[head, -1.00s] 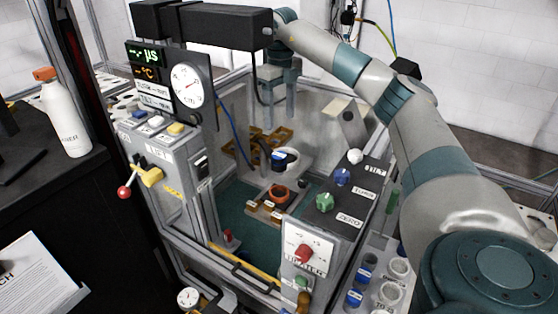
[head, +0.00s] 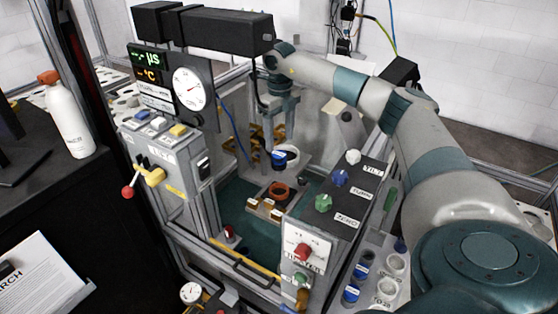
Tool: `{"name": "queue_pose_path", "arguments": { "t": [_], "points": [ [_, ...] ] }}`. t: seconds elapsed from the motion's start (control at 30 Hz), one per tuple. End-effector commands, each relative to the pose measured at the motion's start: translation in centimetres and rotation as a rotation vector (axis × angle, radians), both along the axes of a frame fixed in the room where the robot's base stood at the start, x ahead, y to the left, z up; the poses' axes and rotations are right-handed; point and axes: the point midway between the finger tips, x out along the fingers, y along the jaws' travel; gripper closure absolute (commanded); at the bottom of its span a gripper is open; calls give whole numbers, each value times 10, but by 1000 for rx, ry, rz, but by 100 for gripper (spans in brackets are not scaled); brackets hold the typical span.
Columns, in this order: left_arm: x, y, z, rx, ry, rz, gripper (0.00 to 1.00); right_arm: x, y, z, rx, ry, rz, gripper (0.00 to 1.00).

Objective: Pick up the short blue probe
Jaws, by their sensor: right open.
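A dark cylinder with a blue label (head: 279,159) stands beside a white ring-shaped holder (head: 292,155) inside the gantry enclosure. It may be the short blue probe. Other blue-banded cylinders stand in the rack at lower right, one here (head: 361,270) and one nearer (head: 350,294); I cannot judge their lengths well. My right gripper (head: 279,125) points down into the enclosure, above the dark cylinder and apart from it. It is open, with nothing seen between its fingers. My left gripper is not in view.
A control panel with green, blue and white knobs (head: 340,180) stands right of the enclosure. A gauge and display box (head: 172,84) stands left, under a black beam (head: 225,30).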

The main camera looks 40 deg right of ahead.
Motion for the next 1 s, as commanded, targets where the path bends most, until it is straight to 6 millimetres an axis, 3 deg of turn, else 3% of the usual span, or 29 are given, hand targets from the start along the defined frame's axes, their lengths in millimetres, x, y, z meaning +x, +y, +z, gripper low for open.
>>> {"name": "queue_pose_path", "arguments": {
  "t": [0.27, 0.5, 0.97, 1.0],
  "points": [
    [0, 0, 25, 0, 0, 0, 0, -1, 3, -23, 0, 5, 1, 41],
    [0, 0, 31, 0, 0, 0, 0, -1, 3, -47, 0, 3, 0, 41],
    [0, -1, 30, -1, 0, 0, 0, 0, 3, -48, 0, 1, 0, 41],
    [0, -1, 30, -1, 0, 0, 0, 0, 3, -48, 0, 1, 0, 49]
  ]
}}
